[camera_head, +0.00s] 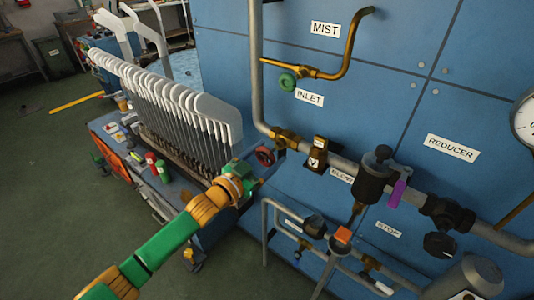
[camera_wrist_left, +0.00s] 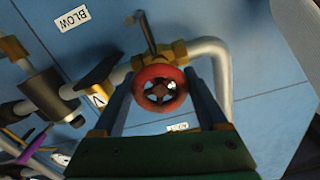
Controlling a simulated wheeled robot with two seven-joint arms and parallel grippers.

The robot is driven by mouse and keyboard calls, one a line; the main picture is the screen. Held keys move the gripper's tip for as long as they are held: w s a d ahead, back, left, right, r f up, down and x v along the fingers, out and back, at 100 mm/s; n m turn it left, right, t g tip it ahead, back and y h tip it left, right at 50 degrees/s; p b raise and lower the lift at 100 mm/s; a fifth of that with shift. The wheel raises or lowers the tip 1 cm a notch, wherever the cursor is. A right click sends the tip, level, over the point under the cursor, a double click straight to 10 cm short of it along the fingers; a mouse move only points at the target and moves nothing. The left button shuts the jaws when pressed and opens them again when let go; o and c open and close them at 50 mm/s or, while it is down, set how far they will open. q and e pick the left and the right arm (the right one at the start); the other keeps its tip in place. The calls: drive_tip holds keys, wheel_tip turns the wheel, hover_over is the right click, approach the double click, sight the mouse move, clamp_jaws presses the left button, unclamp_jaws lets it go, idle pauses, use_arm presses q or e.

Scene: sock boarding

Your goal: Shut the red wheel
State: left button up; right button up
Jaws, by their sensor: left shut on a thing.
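The red wheel (camera_head: 265,156) sits on a brass valve (camera_head: 286,138) low on the grey steam pipe, against the blue panel. In the left wrist view the red wheel (camera_wrist_left: 160,72) faces me, a round rim with spokes and openings. My left gripper (camera_head: 254,174) reaches it from the lower left. Its two fingers (camera_wrist_left: 160,86) lie on either side of the wheel's rim and are shut on it. The fingertips are partly hidden behind the hand in the head view. My right gripper is in neither view.
A rack of upright white boards (camera_head: 180,110) stands close left of my left arm. A green wheel (camera_head: 287,81) is on the brass pipe above. A black valve body (camera_head: 373,184) with a purple lever (camera_head: 397,194) is to the right. Small pipes run below.

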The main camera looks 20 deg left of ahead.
sight(263, 159)
use_arm(q)
drive_tip(key=m, duration=0.5)
drive_tip(key=shift+r+p, duration=0.1)
drive_tip(key=shift+p, duration=0.25)
drive_tip(key=shift+m, duration=2.4)
drive_tip(key=o, duration=1.3)
drive_tip(key=b+v, duration=0.1)
drive_tip(key=v, duration=0.5)
drive_tip(key=shift+s, duration=0.1)
drive_tip(key=shift+s+a, duration=0.2)
drive_tip(key=shift+s, duration=0.25)
